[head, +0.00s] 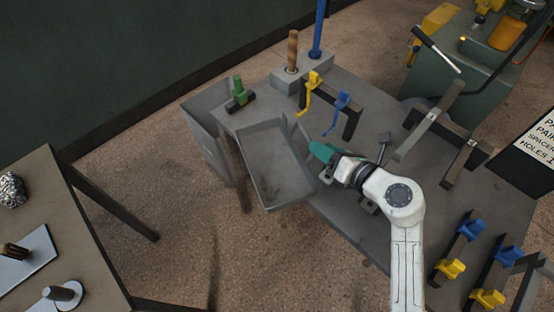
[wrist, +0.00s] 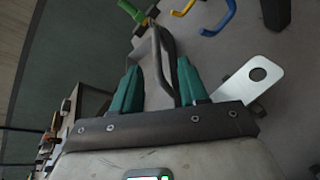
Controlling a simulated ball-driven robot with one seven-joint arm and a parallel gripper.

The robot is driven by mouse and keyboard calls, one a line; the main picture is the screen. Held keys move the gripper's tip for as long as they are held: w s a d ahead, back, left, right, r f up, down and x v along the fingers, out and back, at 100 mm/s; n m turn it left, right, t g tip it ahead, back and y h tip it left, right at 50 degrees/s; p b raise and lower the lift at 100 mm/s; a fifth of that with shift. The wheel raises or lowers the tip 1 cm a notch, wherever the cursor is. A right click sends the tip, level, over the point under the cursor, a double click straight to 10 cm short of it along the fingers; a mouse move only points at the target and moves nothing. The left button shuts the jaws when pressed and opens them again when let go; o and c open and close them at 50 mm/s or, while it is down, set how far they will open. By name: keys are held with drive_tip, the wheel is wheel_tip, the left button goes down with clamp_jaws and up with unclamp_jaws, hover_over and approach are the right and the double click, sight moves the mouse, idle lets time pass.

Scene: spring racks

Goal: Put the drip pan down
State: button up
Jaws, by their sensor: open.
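The drip pan (head: 275,165) is a shallow grey rectangular tray over the left edge of the grey bench (head: 375,228). Part of it appears to overhang the floor; I cannot tell how much of its underside is supported. It looks empty. My gripper (head: 322,152) is at the pan's right side. In the wrist view, the teal fingers of my gripper (wrist: 160,85) stand apart, with a dark bar-like handle (wrist: 163,55) between them. The fingers do not appear clamped on it.
A grey bin (head: 203,135) stands left of the pan. A green-handled tool (head: 238,98), yellow hook (head: 312,85) and blue hook (head: 338,105) are behind. Clamps with blue and yellow grips (head: 465,230) are at right. A brown table (head: 60,195) stands at left, with open floor between.

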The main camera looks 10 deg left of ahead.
sight(306, 137)
drive_tip(key=x, duration=0.7)
drive_tip(key=shift+a+f, duration=0.15)
drive_tip(key=shift+a, duration=0.15)
clamp_jaws()
idle(1.2)
